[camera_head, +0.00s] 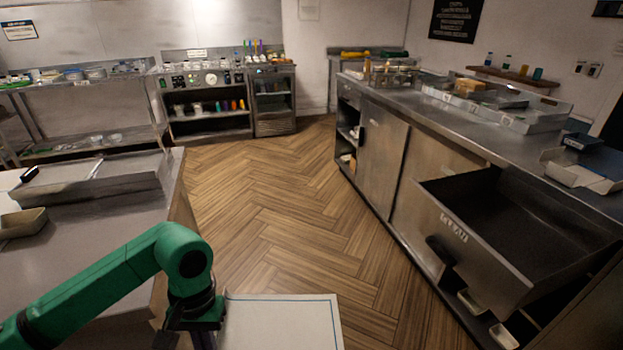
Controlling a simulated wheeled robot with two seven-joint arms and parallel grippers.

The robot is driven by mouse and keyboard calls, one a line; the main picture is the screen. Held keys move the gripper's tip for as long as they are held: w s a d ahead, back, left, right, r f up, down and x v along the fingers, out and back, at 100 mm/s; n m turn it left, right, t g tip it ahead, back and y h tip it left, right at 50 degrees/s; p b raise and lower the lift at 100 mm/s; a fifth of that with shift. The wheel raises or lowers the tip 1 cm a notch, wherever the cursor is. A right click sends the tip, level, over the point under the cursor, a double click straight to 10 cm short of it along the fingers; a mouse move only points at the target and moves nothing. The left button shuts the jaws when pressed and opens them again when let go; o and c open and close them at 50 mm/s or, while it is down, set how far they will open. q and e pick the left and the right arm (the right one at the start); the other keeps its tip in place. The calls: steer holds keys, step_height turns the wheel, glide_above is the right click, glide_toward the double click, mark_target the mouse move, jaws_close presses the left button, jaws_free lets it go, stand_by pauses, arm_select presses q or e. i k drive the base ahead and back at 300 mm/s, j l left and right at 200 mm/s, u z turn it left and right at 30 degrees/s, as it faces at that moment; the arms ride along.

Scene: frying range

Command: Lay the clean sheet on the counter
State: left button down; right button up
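A pale sheet (275,322) with a thin blue line near its border shows at the bottom centre. It appears flat, and its lower part is cut off by the frame. My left gripper (196,318), on the green arm from the left, points down beside the sheet's left edge. Its fingertips are not clear, so I cannot tell whether it grips the sheet. A steel counter (100,238) lies at the left under my arm, with a bare grey top. Another long steel counter (445,110) runs along the right. My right gripper is out of view.
A shallow metal tray (105,186) and a small bin (22,223) sit on the left counter. At the right, a large steel drawer (470,245) stands open into the aisle. The wooden floor (270,195) between the counters is clear.

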mark_target(480, 127)
steer(key=i, duration=0.55)
steer(key=i+l+u, duration=0.1)
steer(key=i, duration=0.5)
steer(key=i+l, duration=0.15)
steer(key=i, duration=0.4)
steer(key=i+l+u, duration=0.1)
steer(key=i, duration=0.45)
steer(key=i+l, duration=0.2)
steer(key=i, duration=0.4)
steer(key=i+z, duration=0.25)
steer(key=z, duration=0.2)
steer(key=i+j+z, duration=0.2)
steer(key=z, duration=0.2)
steer(key=i+j+z, duration=0.25)
steer(key=z, duration=0.2)
steer(key=i+j+z, duration=0.25)
steer(key=z, duration=0.2)
steer(key=i+j+z, duration=0.1)
steer(key=j+z, duration=0.35)
